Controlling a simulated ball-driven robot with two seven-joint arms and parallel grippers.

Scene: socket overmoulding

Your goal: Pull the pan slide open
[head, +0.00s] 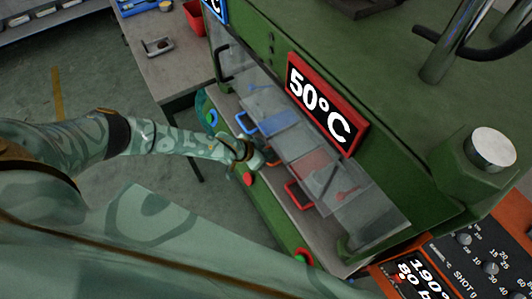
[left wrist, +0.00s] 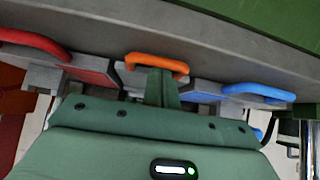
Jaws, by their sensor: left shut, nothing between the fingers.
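A row of slides with coloured handles sits under the clear guard of the green machine. In the head view a blue handle (head: 245,123) and a red handle (head: 297,196) show. The left wrist view shows a red handle (left wrist: 35,43), an orange handle (left wrist: 156,64) and a blue handle (left wrist: 258,92). I cannot tell from a label which is the pan slide. My left gripper (head: 264,158) is between the blue and red handles; in the left wrist view its fingers (left wrist: 161,88) are shut and empty, overlapping the orange handle's middle. Contact is unclear. My right gripper is not in view.
The green machine (head: 400,85) carries a red-framed 50°C display (head: 325,104) above the clear guard (head: 330,185). A red button (head: 248,179) is on the front below my gripper. A bench (head: 165,70) with a red bin stands behind at left. The floor on the left is open.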

